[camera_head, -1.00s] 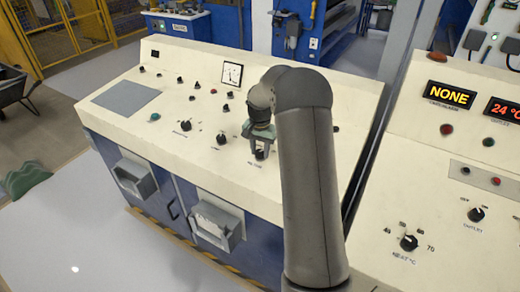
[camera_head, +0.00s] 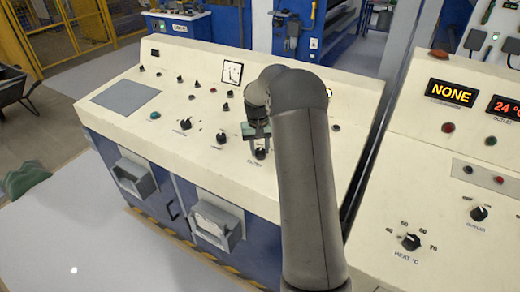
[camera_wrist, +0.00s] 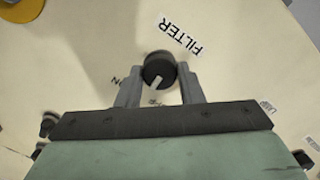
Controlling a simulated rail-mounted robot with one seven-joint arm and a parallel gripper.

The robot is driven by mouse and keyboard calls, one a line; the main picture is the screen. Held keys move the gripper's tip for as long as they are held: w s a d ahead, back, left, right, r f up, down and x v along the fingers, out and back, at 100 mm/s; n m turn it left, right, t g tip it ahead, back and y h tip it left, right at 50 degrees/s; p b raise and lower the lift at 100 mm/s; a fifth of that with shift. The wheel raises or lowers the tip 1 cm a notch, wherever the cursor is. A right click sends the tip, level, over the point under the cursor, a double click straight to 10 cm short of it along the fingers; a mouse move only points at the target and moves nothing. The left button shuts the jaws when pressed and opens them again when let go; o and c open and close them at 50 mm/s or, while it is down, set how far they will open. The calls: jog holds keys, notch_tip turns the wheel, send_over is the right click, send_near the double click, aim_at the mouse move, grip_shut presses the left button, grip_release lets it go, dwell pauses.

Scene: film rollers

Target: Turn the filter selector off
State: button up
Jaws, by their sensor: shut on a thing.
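The filter selector (camera_wrist: 159,68) is a round black knob with a white pointer mark, under the printed word FILTER in the wrist view. The pointer slants down and slightly left, towards a small label that is partly hidden. An ON label (camera_wrist: 118,82) lies to the left of the knob. My gripper (camera_wrist: 160,78) has one grey finger on each side of the knob and is shut on it. In the head view the knob (camera_head: 261,153) shows at the front right of the sloping cream panel, with my gripper (camera_head: 259,146) over it.
The cream panel (camera_head: 190,62) carries several other black knobs, including one to the left (camera_head: 221,138), and a dial meter (camera_head: 232,72). A yellow lamp (camera_wrist: 22,8) is at the wrist view's upper left. Another console with a NONE display (camera_head: 452,93) stands at right.

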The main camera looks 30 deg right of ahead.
jog(key=n, duration=0.5)
jog(key=shift+r+h, duration=0.1)
jog(key=shift+h, duration=0.2)
jog(key=shift+n, duration=0.4)
jog(key=o, duration=1)
notch_tip(320, 180, up, 17)
jog(key=a+b, duration=0.1)
jog(key=shift+w+a+r+b, duration=0.15)
jog(key=shift+w+a+b, duration=0.15)
jog(key=shift+w+a, duration=0.1)
